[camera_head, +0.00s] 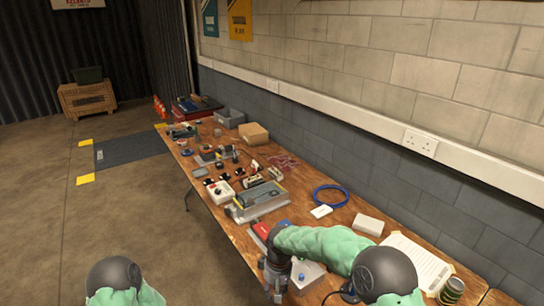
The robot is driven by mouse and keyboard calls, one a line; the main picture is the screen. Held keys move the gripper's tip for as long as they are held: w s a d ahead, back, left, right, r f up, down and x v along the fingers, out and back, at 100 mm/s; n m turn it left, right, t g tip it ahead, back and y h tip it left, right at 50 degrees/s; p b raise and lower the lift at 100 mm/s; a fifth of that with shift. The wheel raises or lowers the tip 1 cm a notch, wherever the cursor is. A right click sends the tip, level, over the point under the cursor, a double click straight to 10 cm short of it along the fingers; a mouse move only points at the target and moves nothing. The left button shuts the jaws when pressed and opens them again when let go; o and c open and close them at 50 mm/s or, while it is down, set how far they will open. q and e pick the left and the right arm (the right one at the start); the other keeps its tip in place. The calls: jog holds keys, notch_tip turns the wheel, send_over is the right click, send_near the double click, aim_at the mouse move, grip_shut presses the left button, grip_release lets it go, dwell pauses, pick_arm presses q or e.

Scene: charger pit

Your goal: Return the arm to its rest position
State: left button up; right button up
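My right arm, in a green sleeve, reaches over the near part of the wooden workbench (216,207). My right gripper (274,284) is dark and points down at the bench's near left edge, beside a light grey box (305,274) with a blue knob. I cannot tell whether its fingers are open or shut, or whether they touch anything. Only a green and dark part of my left arm shows at the bottom left; my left gripper is out of view.
A grey open case (262,203), a blue cable ring (331,196), a white box (368,224), paper sheets (415,262) and a can (451,290) lie on the bench. Several small parts crowd its middle. A brick wall borders the right.

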jog(key=s+d+f+m+y, duration=0.1)
jog(key=s+d+f+m, duration=0.2)
jog(key=s+f, duration=0.3)
jog(key=s+d+f+m+y, duration=0.1)
jog(key=s+d+f+m, duration=0.1)
jog(key=s+f, duration=0.5)
jog(key=s+d+f+m+y, duration=0.1)
jog(key=s+d+f+m, duration=0.2)
jog(key=s+f, duration=0.4)
jog(key=s, duration=0.7)
jog(key=shift+s+d+m+t, duration=0.2)
jog(key=shift+d+m+t, duration=0.1)
jog(key=shift+d+t, duration=0.1)
jog(key=shift+f, duration=0.1)
